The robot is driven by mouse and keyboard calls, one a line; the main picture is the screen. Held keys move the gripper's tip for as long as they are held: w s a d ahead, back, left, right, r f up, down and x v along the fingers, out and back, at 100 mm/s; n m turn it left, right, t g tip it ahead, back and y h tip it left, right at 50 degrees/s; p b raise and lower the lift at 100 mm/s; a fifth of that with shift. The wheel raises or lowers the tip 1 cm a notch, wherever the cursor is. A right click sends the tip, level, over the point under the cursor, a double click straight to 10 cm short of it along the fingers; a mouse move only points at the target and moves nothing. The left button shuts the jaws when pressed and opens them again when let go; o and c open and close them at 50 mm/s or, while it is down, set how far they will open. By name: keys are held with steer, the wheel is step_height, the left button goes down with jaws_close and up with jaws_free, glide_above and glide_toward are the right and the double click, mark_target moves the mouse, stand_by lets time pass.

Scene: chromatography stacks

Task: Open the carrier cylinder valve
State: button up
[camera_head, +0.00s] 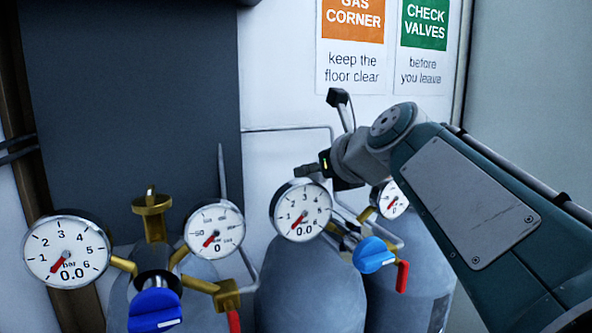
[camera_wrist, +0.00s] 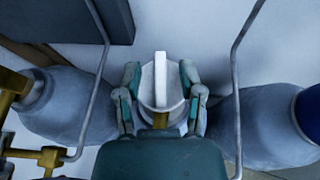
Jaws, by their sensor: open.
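My gripper (camera_wrist: 160,82) is open, with one finger on each side of a pale round valve knob (camera_wrist: 160,100) with a raised bar across it. I cannot tell whether the fingers touch the knob. In the head view my gripper (camera_head: 318,170) is above and behind a gauge, over the middle grey cylinder (camera_head: 310,290); the knob is hidden there. No label shows which cylinder is the carrier one. A brass valve (camera_head: 151,203) stands upright on the left cylinder.
Gauges (camera_head: 66,250) with red needles near 0, a blue regulator knob (camera_head: 374,254) and a red lever (camera_head: 402,276) crowd the front. Thin pipes (camera_wrist: 236,70) run on both sides of my gripper. A right cylinder (camera_head: 408,295) stands close by; the wall is behind.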

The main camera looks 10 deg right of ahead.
steer(key=v, duration=1.1)
steer(key=shift+s+r, duration=0.1)
steer(key=shift+s, duration=0.35)
